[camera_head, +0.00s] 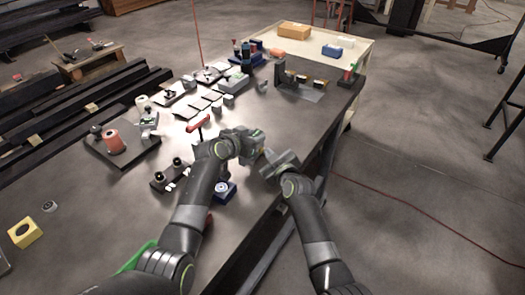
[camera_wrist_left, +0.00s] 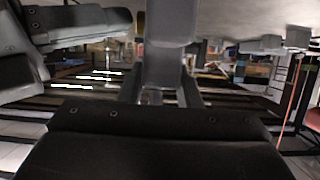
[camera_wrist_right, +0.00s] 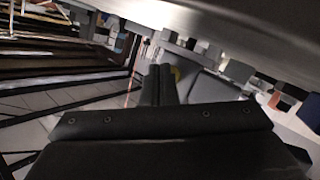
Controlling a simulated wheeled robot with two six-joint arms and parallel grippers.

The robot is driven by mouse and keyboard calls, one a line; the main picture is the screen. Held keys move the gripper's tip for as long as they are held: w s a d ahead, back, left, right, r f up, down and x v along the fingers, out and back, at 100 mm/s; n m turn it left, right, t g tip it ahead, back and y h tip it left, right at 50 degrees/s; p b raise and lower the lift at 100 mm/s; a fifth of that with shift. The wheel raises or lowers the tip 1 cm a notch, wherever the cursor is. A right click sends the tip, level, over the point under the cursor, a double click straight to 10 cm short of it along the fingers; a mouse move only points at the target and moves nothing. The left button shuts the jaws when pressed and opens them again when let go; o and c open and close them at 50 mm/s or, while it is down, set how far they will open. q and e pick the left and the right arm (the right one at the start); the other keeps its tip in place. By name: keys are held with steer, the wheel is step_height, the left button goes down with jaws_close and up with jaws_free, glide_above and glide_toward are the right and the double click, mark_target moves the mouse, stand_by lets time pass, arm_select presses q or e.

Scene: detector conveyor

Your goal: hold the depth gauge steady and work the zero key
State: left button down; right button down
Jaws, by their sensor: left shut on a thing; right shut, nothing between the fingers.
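My left gripper (camera_head: 256,148) is over the right part of the dark bench. In the left wrist view its fingers (camera_wrist_left: 165,88) are shut on a grey block-like thing (camera_wrist_left: 168,32), which seems to be the depth gauge. My right gripper (camera_head: 268,156) is close beside it, on the right. In the right wrist view its fingers (camera_wrist_right: 158,84) are together with nothing between them. The grippers hide most of the gauge in the head view, and I cannot make out the zero key. I cannot tell whether the right fingertips touch the gauge.
A blue round-faced piece (camera_head: 225,190) and a black block with two knobs (camera_head: 170,174) stand near my left arm. A red-handled piece (camera_head: 199,124) is behind it. An orange spool (camera_head: 114,143) stands at left. Several grey blocks and plates lie farther back. Right of the bench is open floor.

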steer(key=shift+w+a, duration=0.2)
stand_by(0.4)
steer(key=shift+d, duration=0.1)
steer(key=shift+s+d, duration=0.5)
steer(key=shift+d, duration=0.05)
steer(key=shift+s+d, duration=0.75)
steer(key=shift+d, duration=0.3)
steer(key=shift+s+d, duration=0.75)
steer(key=shift+d, duration=0.25)
arm_select(q)
steer(key=c, duration=1)
jaws_free()
steer(key=shift+o, duration=0.2)
